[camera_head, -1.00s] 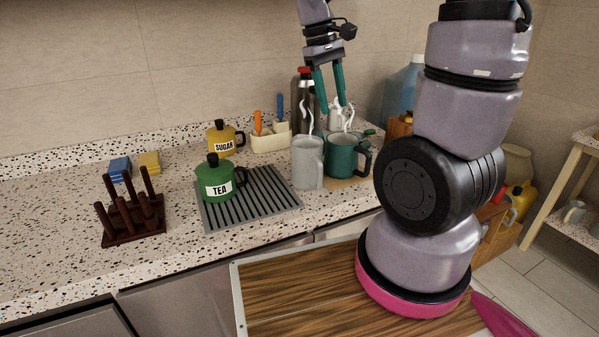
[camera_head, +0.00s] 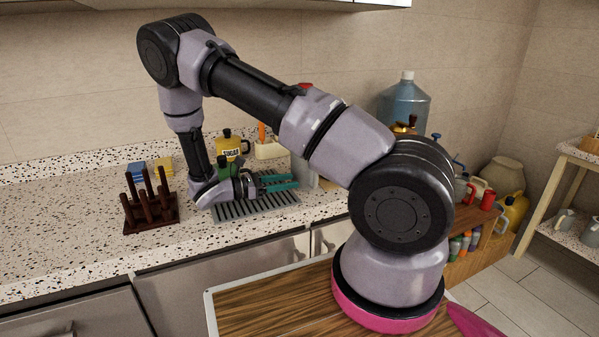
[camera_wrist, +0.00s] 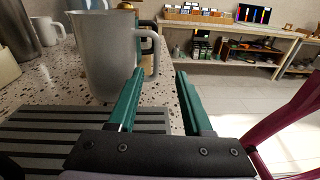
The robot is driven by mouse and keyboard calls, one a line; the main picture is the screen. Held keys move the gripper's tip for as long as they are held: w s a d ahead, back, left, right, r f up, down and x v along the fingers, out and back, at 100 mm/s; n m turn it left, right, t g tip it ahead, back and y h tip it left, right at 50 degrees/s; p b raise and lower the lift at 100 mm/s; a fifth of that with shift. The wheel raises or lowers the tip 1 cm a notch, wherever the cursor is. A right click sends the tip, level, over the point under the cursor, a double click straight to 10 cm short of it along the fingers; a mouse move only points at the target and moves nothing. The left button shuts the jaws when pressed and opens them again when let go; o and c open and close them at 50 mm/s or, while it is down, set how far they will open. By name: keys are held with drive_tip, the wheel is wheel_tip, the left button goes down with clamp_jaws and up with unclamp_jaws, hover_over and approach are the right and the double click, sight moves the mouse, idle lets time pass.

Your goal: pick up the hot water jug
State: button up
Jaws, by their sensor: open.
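A grey steel jug, which I take for the hot water jug, stands on the speckled counter; in the wrist view the jug (camera_wrist: 100,58) is large, upright and close, left of centre. In the head view the jug (camera_head: 301,170) is mostly hidden by my arm. My gripper (camera_head: 293,181) is low over the counter, its teal fingers apart and pointing right toward the jug. In the wrist view the gripper (camera_wrist: 158,74) is empty between its fingertips. The left finger overlaps the jug's right side; contact cannot be told.
A striped drying mat (camera_head: 258,206) lies beneath my gripper. A green tea pot (camera_head: 238,162) is partly hidden by my forearm; the yellow sugar pot (camera_head: 231,146) is behind. A dark peg rack (camera_head: 151,212) stands left. Free counter lies further left.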

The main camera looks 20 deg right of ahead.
sight(315, 187)
drive_tip(key=shift+a+f+n+t+h, duration=0.3)
drive_tip(key=shift+f+n+t, duration=0.2)
drive_tip(key=shift+f, duration=0.1)
drive_tip(key=d, duration=1)
drive_tip(key=shift+w+d, duration=0.2)
drive_tip(key=shift+d, duration=0.1)
clamp_jaws()
idle(0.6)
